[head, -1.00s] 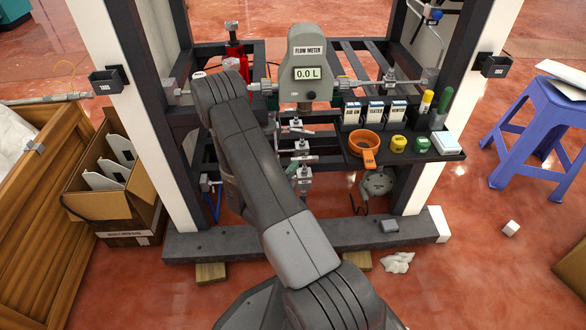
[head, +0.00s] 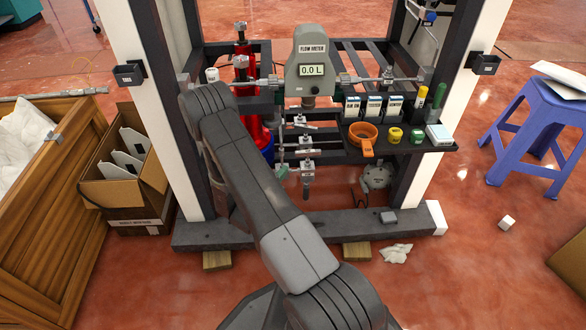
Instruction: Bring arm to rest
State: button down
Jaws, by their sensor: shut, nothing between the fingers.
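My arm reaches from the bottom of the head view up toward the frame, with its bent joint at the upper left in front of the left post. Its far part folds down behind the upper link, and my gripper is hidden there. The dispenser frame (head: 300,231) stands ahead of me, with a grey flow meter (head: 312,52) reading 0.0 L on its upper pipe. Valves and fittings (head: 307,155) hang below the meter. A red bottle-like part (head: 242,62) shows behind my arm.
A wooden crate (head: 60,190) and a cardboard box (head: 125,195) stand left. A blue stool (head: 540,125) stands right. A crumpled white cloth (head: 396,253) lies on the floor.

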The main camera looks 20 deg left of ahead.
jog(key=shift+s+a+p, duration=0.2)
jog(key=shift+s+a, duration=0.45)
jog(key=shift+a, duration=0.25)
jog(key=shift+s+a+p, duration=0.2)
jog(key=shift+s+a, duration=0.4)
jog(key=shift+a, duration=0.25)
